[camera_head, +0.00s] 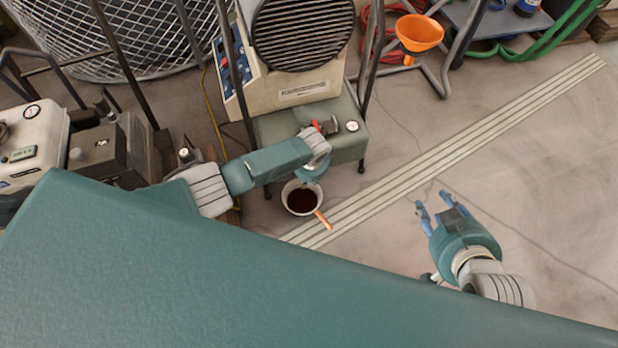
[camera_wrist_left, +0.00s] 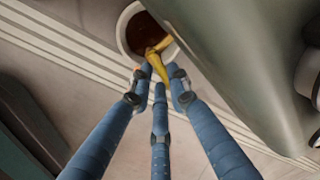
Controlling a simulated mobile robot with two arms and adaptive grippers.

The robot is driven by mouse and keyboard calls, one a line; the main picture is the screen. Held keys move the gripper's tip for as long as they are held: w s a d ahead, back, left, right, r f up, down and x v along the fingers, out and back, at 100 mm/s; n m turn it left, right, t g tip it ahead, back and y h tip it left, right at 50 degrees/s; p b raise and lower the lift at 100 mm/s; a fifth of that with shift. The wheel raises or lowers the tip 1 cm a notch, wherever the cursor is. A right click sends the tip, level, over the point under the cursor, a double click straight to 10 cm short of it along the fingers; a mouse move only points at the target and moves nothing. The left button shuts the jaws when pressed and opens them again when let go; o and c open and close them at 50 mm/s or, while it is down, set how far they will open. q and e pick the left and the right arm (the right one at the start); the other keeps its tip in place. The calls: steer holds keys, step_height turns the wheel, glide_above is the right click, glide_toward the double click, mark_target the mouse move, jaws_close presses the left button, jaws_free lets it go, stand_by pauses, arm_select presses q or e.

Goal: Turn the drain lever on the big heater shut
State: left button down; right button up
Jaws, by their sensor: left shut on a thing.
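The big heater (camera_head: 301,50) is cream with a round dark grille and stands on a grey-green tank (camera_head: 352,112). The yellow drain lever (camera_wrist_left: 158,66) shows in the left wrist view beside the tank's grey-green wall (camera_wrist_left: 255,60); the arm hides it in the head view. My left gripper (camera_head: 312,176) is low at the tank's front, pointing down. In the left wrist view its blue fingers (camera_wrist_left: 160,76) are shut on the lever. My right gripper (camera_head: 436,206) is open and empty over the floor at the right.
A white pan (camera_head: 303,207) with dark liquid and an orange handle sits on the floor below my left gripper; it also shows in the left wrist view (camera_wrist_left: 125,32). An orange funnel (camera_head: 419,33) is at back right. Striped floor (camera_head: 450,150) at right is clear.

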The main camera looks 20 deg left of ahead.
arm_select(q)
steer(key=shift+w+n, duration=0.25)
steer(key=shift+n, duration=0.85)
steer(key=c, duration=1.6)
jaws_free()
steer(key=shift+c, duration=0.2)
step_height(320, 180, up, 12)
steer(key=s+d, duration=0.1)
steer(key=s, duration=0.1)
steer(key=shift+d, duration=0.15)
steer(key=shift+w+f, duration=0.1)
steer(key=shift+d, duration=0.1)
